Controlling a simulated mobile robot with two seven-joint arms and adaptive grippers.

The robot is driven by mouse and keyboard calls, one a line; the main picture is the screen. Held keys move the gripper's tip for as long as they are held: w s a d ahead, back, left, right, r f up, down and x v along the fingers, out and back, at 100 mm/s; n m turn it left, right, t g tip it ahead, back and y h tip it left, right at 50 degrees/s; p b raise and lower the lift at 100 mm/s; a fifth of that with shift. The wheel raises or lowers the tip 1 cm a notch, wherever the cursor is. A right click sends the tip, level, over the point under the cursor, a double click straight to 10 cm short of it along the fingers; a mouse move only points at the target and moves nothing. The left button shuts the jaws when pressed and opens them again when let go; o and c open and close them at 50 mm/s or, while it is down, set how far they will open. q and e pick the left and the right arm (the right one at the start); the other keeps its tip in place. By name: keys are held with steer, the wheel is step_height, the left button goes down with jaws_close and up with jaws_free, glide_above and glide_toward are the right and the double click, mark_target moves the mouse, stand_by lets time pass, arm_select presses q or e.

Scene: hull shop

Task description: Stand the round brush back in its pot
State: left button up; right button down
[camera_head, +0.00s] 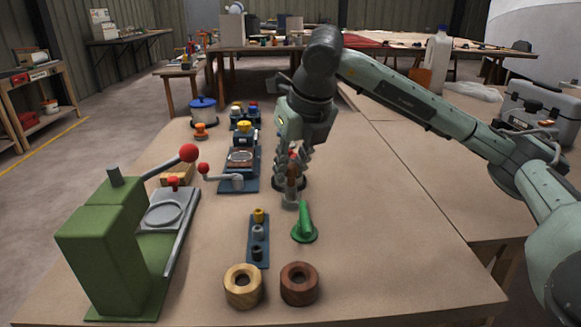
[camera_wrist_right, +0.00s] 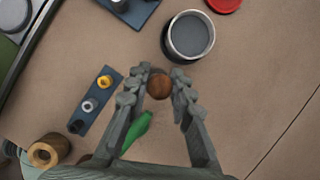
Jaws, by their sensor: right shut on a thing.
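My right gripper (camera_head: 291,178) is shut on the round brush, a thing with a brown wooden handle (camera_wrist_right: 159,86), in the middle of the table. In the right wrist view the handle's round end shows between the two fingers (camera_wrist_right: 160,88). The brush looks about upright in the head view, with its lower end partly hidden by the fingers. A round grey pot (camera_wrist_right: 190,37) with a pale rim stands apart from the brush, beyond the fingertips in the wrist view. In the head view the gripper mostly hides the pot. My left gripper is out of view.
A green tool (camera_head: 304,227) and a blue rack (camera_head: 258,243) with small pieces stand nearer. Two wooden rings, one light (camera_head: 243,286) and one dark (camera_head: 299,284), lie in front. A green press (camera_head: 105,250) stands left.

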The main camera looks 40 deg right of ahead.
steer(key=shift+f+b, duration=0.45)
steer(key=shift+f, duration=0.05)
steer(key=c, duration=1.6)
jaws_free()
steer(key=p+v, duration=0.6)
steer(key=v, duration=0.5)
